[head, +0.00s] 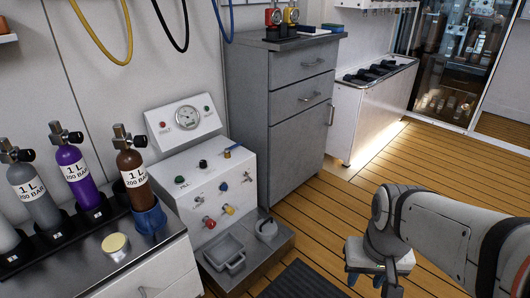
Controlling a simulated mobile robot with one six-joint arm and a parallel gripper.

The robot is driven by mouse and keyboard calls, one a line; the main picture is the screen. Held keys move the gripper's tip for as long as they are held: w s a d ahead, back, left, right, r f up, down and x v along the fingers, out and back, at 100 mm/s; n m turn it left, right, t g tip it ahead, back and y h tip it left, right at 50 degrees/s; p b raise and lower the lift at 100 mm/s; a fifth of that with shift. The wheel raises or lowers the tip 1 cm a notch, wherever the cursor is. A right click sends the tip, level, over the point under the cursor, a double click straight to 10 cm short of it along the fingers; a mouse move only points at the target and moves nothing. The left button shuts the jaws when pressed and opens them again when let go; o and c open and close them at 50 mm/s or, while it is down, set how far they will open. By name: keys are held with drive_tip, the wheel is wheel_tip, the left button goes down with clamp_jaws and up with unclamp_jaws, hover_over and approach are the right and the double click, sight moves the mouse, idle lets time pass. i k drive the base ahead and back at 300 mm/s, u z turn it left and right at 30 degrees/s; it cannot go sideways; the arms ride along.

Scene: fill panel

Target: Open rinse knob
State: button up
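The fill panel (212,180) is a white sloped box left of centre, with a pressure gauge (188,117) on its upright back. Lower down are a red knob (209,222), a yellow knob (228,210) and small metal fittings. The labels are too small to tell which knob is rinse. My gripper (372,284) points down at the lower right, well apart from the panel; its fingertips are mostly hidden.
Gas cylinders (77,172) stand on the counter (130,245) at left. A grey basin (224,252) sits on a low ledge below the panel. A grey cabinet (296,115) stands behind right of it. The wooden floor (330,205) between cabinet and arm is clear.

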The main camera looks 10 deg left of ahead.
sight(230, 210)
drive_tip(key=u, duration=0.45)
drive_tip(key=i, duration=1.05)
drive_tip(key=u, duration=0.2)
